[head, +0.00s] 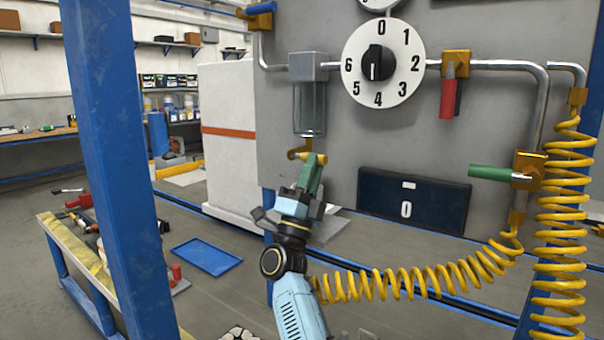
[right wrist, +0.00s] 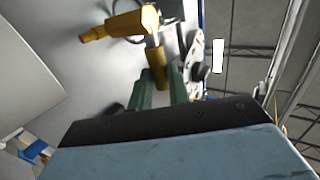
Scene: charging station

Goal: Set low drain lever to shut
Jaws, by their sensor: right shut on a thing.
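The low drain valve is a yellow brass fitting (head: 299,152) under the clear filter bowl (head: 310,108) on the grey panel. The right gripper's green fingers come up from below and are shut on this lever. In the right wrist view, the lever (right wrist: 158,68) sits between the two green fingers (right wrist: 161,88), with the brass valve body (right wrist: 128,24) just beyond. The fingers partly hide the lever. My left gripper is not in view.
A numbered dial (head: 405,50) is above right of the bowl. A red lever (head: 447,99) hangs down; a green lever (head: 490,173) lies level. A dark display (head: 430,190) reads 0. A coiled yellow hose (head: 400,283) crosses low. A blue post (head: 120,150) stands left.

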